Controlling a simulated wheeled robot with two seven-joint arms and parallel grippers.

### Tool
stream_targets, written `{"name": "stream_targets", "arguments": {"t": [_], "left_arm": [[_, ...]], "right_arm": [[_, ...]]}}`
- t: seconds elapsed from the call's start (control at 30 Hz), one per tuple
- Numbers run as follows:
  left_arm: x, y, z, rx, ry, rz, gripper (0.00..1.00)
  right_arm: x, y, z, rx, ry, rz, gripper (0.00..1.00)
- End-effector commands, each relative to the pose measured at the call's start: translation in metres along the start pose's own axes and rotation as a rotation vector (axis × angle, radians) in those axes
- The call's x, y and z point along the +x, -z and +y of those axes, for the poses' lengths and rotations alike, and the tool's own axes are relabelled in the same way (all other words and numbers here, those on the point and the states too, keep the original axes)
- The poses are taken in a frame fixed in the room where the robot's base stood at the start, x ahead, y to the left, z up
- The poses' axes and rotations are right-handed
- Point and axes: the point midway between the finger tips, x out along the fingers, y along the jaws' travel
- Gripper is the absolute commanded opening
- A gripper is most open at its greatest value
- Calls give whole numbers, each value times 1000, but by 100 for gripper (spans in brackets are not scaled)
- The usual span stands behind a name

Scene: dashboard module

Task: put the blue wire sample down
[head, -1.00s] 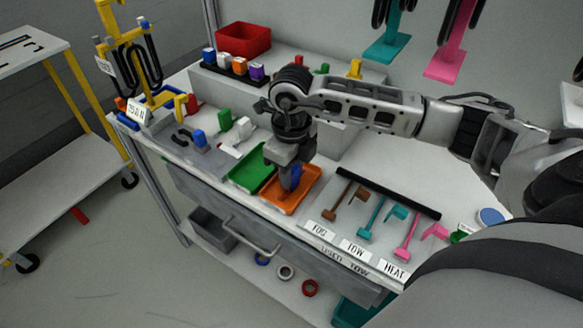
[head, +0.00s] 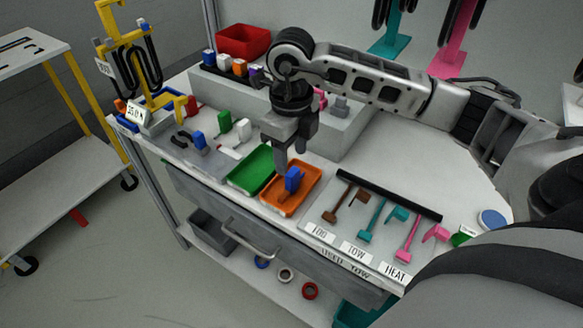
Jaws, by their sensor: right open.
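The blue wire sample (head: 292,181) is a small blue piece lying in the orange tray (head: 271,205) on the workbench. My right gripper (head: 284,158) is open and hangs just above the tray's far side, fingers pointing down. It looks apart from the blue sample, though the fingertips are close behind it in the picture. My left gripper is not in the head view.
A green tray (head: 250,171) lies left of the orange one. Brown, teal (head: 371,220) and pink (head: 407,240) tools lie to the right by FOG, TOW and HEAT labels. A red bin (head: 243,41) stands at the back. A grey raised block (head: 345,130) is behind my gripper.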

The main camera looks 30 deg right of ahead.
Motion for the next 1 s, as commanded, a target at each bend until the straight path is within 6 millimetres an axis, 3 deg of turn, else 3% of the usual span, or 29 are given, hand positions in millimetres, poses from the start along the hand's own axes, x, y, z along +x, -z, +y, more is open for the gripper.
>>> {"name": "stream_targets", "arguments": {"t": [0.1, 0.33, 1.0], "left_arm": [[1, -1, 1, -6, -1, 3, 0], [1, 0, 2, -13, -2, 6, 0], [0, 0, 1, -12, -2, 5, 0]], "right_arm": [[-26, -1, 0, -1, 2, -5, 50], [-56, 0, 0, -1, 0, -1, 50], [-62, 0, 0, 0, 0, 1, 50]]}}
